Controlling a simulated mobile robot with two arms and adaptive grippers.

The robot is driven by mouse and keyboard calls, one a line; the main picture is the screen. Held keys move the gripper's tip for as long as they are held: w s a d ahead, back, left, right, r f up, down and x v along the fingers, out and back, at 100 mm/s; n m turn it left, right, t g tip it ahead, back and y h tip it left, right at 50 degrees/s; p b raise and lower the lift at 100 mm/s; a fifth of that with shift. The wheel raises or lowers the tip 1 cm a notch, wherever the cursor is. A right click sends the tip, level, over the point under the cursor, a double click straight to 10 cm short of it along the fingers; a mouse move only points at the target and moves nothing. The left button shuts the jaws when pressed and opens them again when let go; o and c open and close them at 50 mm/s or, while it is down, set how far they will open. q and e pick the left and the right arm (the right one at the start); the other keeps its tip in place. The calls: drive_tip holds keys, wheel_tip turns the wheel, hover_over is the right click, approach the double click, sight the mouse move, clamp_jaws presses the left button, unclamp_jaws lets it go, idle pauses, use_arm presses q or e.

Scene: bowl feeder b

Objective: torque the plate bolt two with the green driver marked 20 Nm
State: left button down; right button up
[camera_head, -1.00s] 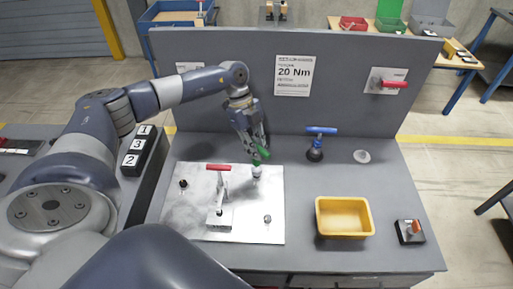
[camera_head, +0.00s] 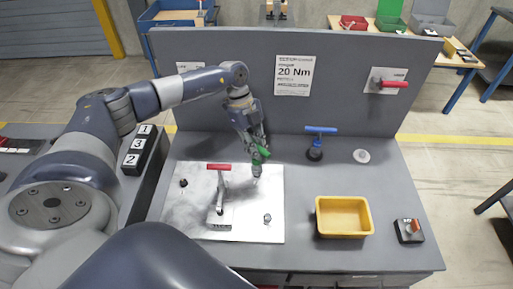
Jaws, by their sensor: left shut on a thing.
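My left gripper (camera_head: 258,148) reaches down over the upper right part of the metal plate (camera_head: 180,215). It is shut on the green driver (camera_head: 262,153), whose grip shows between the fingers and whose lower end points down at the plate. I cannot tell whether the tip touches a bolt there; the gripper and driver cover that spot. One dark bolt (camera_head: 183,183) shows at the plate's upper left and another bolt (camera_head: 267,218) at its lower right. A red-handled clamp (camera_head: 219,167) stands on the plate. A sign (camera_head: 294,76) on the panel reads 20 Nm. My right gripper is not in view.
A blue-handled tool (camera_head: 320,130) stands in a holder right of the plate, beside a small grey disc (camera_head: 361,156). Numbered blocks (camera_head: 137,144) sit at the left.

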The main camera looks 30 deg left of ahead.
use_arm(q)
drive_tip(key=shift+f, duration=0.85)
idle(0.9)
drive_tip(key=shift+b, duration=0.35)
drive_tip(key=shift+f+m+g+b, duration=0.1)
drive_tip(key=shift+m+g+b, duration=0.3)
drive_tip(key=shift+m, duration=0.6)
drive_tip(key=shift+w, duration=0.1)
